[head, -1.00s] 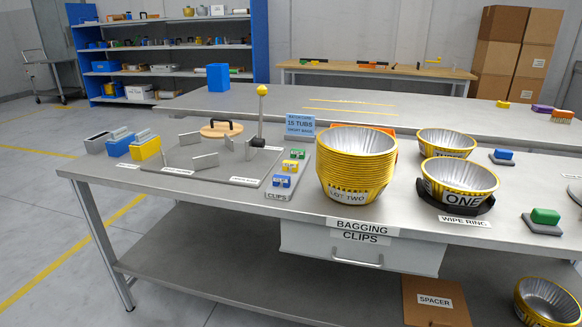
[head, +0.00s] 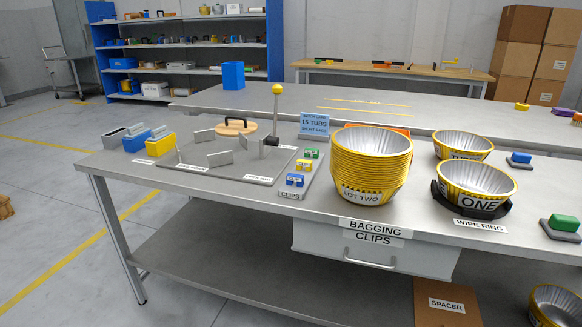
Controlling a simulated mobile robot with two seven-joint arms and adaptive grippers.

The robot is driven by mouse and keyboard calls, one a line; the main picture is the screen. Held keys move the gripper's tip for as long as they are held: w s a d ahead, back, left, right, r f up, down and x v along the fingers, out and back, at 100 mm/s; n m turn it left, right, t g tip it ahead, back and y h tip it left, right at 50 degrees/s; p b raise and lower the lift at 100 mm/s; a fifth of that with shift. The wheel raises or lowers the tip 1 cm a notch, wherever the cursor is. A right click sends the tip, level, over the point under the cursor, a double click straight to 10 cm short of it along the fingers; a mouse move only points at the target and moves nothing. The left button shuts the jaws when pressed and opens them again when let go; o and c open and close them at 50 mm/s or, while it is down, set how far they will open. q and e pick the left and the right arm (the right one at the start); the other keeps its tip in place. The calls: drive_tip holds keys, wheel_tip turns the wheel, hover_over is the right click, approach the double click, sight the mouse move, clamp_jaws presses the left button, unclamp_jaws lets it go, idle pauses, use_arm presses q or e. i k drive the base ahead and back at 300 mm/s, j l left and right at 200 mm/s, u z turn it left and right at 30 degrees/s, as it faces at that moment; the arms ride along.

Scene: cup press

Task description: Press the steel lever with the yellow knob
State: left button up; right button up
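The steel lever (head: 276,115) stands upright at the back right corner of a grey plate (head: 195,171) on the near table. Its yellow knob (head: 277,89) is at the top, and a dark block is at its foot. Several thin upright metal plates (head: 220,158) stand on the grey plate. A round wooden lid with a dark handle (head: 236,127) lies behind them. Neither of my grippers shows in the head view.
A tall stack of foil tubs (head: 370,175) stands right of the clip tray (head: 292,195). Another tub (head: 474,178) sits in a dark ring farther right. Blue, yellow and grey bins (head: 160,144) stand at the left. The table's front left has free room.

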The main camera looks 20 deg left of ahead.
sight(278, 89)
drive_tip(key=k+j, duration=0.1)
drive_tip(key=j, duration=0.35)
drive_tip(key=k+j, duration=0.1)
drive_tip(key=j, duration=0.3)
drive_tip(key=k+j, duration=0.1)
drive_tip(key=j, duration=0.35)
drive_tip(key=k+j, duration=0.1)
drive_tip(key=j, duration=0.3)
